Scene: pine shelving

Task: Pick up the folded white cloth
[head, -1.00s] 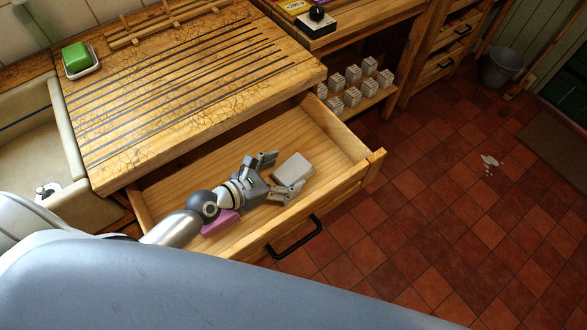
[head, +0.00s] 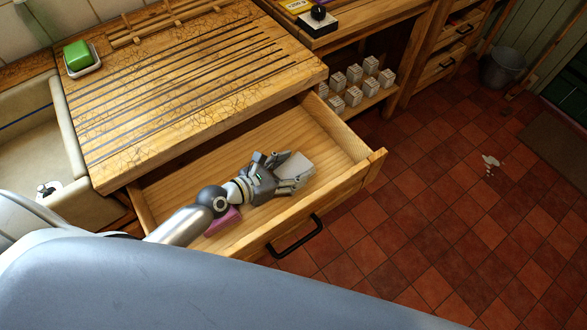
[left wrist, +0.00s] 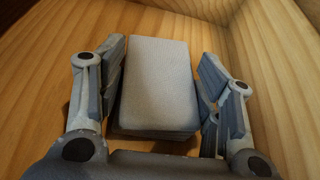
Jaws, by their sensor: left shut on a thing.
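The folded white cloth (head: 297,167) lies in the open wooden drawer, a pale block-like bundle near the drawer's right part. In the left wrist view the cloth (left wrist: 158,82) sits between the two fingers, flat top facing the camera. My left gripper (head: 287,172) is down inside the drawer, shut on the cloth with a finger along each side. The cloth looks to be still at the drawer floor; I cannot tell any lift. Part of it is hidden by the fingers in the head view. My right gripper is not in view.
The drawer's front panel (head: 345,200) with a black handle (head: 297,238) and its side walls surround the gripper. A pink item (head: 222,221) lies under my left wrist. The ribbed wooden counter (head: 190,90) overhangs the drawer's back. Tiled floor to the right is mostly clear.

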